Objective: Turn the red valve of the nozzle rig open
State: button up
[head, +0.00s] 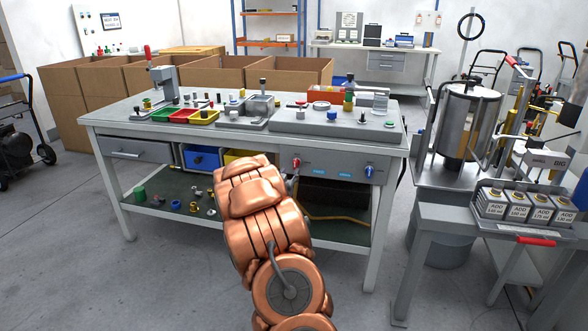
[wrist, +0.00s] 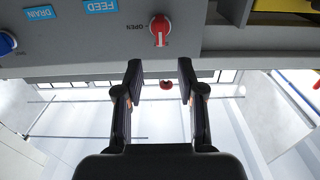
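The red valve (wrist: 160,29) is a knob on the grey front panel, with a white mark that points down in the wrist view. The word OPEN is printed upside down just left of it. It also shows small in the head view (head: 295,164), on the bench's front panel. My gripper (wrist: 160,77) is open and empty. Its two dark fingers are spread below the knob in the wrist view, apart from it. In the head view my copper arm reaches toward the panel and hides the gripper.
A blue knob (head: 369,170) sits to the right on the same panel (head: 330,184). Blue FEED (wrist: 101,6) and DRAIN (wrist: 40,13) labels are beside the valve. The bench top (head: 250,138) above holds trays and fittings. A side table (head: 440,215) with boxes stands at right.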

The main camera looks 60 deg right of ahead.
aim_at(295, 163)
jog(key=shift+b+x, duration=0.45)
jog(key=shift+x, duration=3.2)
grip_shut()
